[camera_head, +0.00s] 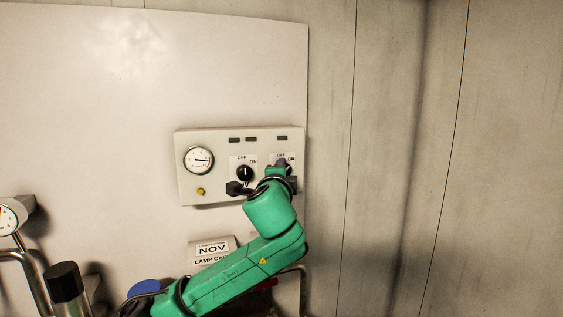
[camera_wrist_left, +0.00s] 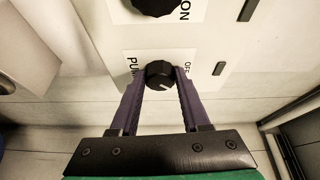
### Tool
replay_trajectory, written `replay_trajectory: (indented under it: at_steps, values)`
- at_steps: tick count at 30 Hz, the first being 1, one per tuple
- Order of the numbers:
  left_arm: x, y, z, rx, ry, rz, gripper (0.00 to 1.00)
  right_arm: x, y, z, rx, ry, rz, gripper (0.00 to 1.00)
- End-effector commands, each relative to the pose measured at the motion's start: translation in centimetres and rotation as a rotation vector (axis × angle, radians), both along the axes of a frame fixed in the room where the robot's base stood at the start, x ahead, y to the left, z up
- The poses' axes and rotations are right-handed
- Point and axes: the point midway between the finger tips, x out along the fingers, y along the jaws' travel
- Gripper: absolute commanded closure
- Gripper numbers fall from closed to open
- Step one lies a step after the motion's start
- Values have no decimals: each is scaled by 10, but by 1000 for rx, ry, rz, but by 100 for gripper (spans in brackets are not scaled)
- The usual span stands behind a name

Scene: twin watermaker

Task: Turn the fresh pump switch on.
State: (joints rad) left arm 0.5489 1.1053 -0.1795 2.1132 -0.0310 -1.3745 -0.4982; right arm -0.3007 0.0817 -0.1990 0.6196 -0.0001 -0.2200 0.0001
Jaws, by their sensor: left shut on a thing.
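The control panel (camera_head: 222,185) is a pale box on the white wall, with two black rotary knobs marked OFF and ON. The right-hand knob is hidden behind my left gripper (camera_head: 281,163) in the head view. In the left wrist view, my left gripper (camera_wrist_left: 160,78) has its purple fingers shut on the sides of this black knob (camera_wrist_left: 159,75). "OFF" and part of "PUM" show on its label (camera_wrist_left: 145,57). A pale mark shows on the knob face, but its exact setting is hard to tell. My right gripper is out of view.
The other knob (camera_head: 245,173) is just left of my gripper. A round gauge (camera_head: 199,159) and a yellow button (camera_head: 200,191) are further left, with dark lamps (camera_head: 251,139) above. A NOV sign (camera_head: 212,249), pipes and a black-capped part (camera_head: 65,282) are below.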

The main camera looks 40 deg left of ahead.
Motion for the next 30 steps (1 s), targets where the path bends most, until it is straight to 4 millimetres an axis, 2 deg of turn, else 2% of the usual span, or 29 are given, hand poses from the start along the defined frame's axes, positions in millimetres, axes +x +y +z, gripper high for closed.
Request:
replay_trajectory:
  at_steps: [1, 3, 12, 30]
  values:
    - [1, -1, 4, 15, 42, -3, 100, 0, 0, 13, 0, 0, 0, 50]
    - [1, -1, 4, 41, 92, -3, 100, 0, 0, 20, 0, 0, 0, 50]
    - [1, -1, 3, 119, 246, -4, 100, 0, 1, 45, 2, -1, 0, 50]
    - [2, -1, -1, 149, 307, -4, 100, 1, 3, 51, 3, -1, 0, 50]
